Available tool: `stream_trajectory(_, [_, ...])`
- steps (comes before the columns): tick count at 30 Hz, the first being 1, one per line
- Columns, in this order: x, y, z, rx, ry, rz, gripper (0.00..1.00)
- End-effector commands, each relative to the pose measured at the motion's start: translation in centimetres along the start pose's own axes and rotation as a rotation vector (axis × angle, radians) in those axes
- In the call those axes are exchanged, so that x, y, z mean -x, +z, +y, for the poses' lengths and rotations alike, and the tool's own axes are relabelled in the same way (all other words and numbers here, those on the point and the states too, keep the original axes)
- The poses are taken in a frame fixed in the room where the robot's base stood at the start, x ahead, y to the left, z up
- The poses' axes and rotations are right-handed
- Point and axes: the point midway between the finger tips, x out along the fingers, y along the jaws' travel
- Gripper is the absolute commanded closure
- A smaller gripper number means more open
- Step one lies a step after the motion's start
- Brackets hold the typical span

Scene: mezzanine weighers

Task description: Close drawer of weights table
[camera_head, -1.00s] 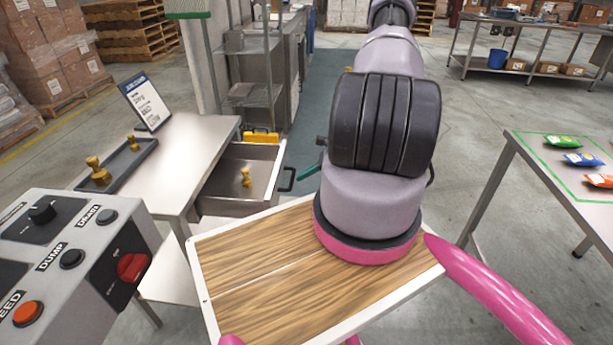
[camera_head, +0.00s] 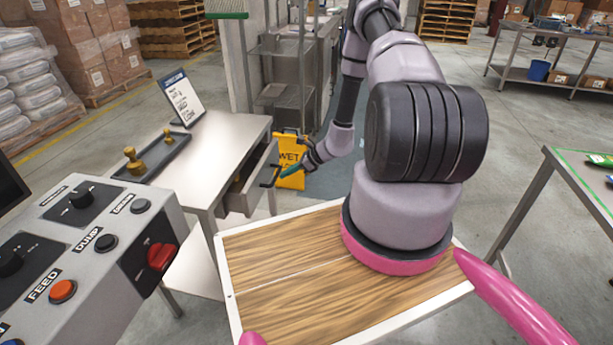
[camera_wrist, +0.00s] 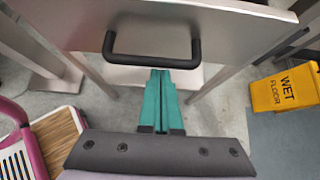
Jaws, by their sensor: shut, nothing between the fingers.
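The weights table (camera_head: 228,135) is a steel table at the left. Its drawer (camera_head: 249,190) sticks out partway on the right side, less far than before. The drawer front with its black handle (camera_wrist: 152,62) fills the top of the wrist view. My gripper (camera_head: 286,175) is at the drawer front by the handle, with teal fingers; in the wrist view the fingers (camera_wrist: 161,85) are together, tips at the handle's lower bar. Nothing is between them. Whether they touch the handle or the front panel I cannot tell. A brass weight (camera_head: 237,184) shows dimly inside the drawer.
A yellow wet floor sign (camera_head: 291,160) stands just beyond my gripper. A tray (camera_head: 155,158) with brass weights and a sign (camera_head: 182,98) are on the table top. A control panel (camera_head: 85,240) is at front left.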

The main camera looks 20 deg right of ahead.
Motion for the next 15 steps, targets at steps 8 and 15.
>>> stream_trajectory(8, [-3.8,3.1,0.0,0.001,0.001,0.000,1.00])
stream_trajectory(15, [-5.1,4.1,0.0,0.000,0.000,0.001,1.00])
